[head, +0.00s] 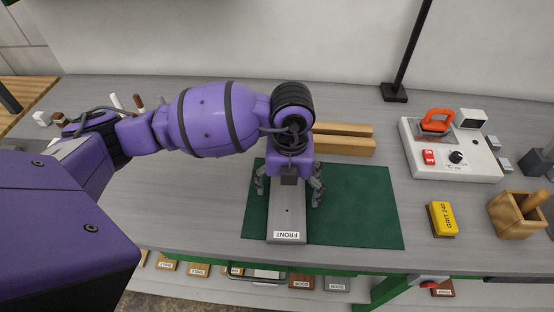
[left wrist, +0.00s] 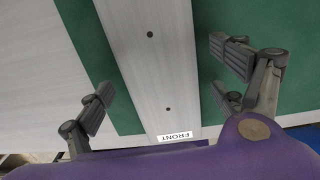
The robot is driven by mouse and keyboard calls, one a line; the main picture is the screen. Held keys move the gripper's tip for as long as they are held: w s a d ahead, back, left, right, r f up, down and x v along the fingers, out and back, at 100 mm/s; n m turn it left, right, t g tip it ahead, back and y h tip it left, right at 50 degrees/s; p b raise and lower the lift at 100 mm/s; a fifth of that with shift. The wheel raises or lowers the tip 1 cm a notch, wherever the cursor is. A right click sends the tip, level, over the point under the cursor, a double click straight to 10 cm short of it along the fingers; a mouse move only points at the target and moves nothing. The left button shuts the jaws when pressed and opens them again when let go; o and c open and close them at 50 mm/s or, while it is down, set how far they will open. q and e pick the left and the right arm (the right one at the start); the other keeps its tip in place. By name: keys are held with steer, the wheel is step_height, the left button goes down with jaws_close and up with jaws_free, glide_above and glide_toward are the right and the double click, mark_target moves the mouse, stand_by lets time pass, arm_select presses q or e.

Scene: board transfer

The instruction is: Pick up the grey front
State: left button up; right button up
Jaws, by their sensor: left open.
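The grey front (head: 287,219) is a flat grey board with a white FRONT label, lying on the green mat (head: 362,208) and reaching past its near edge. My left gripper (head: 290,190) is open above it, with one finger on each side of the board. In the left wrist view the front (left wrist: 160,60) shows two small dark holes and runs between the open fingers of my left gripper (left wrist: 165,90). The fingers look apart from its edges. The far end of the board is hidden under my gripper in the head view. My right gripper is not in view.
Two wooden bars (head: 345,146) lie behind the mat. To the right are a white device (head: 450,160) with an orange handle, a yellow grit block (head: 442,218) and a wooden box (head: 516,215). Labelled boards sit on a shelf below the table (head: 190,230). The mat's right part is clear.

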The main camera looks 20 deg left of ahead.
arm_select(q)
steer(key=c, duration=1.4)
steer(key=shift+c, duration=0.2)
steer(key=shift+w+r, duration=0.1)
steer(key=shift+r, duration=0.05)
steer(key=shift+r, duration=0.6)
steer(key=s+d+r, duration=0.1)
steer(key=d+r, duration=1)
steer(key=d, duration=0.3)
steer(key=shift+s+r, duration=0.2)
steer(key=shift+r, duration=0.1)
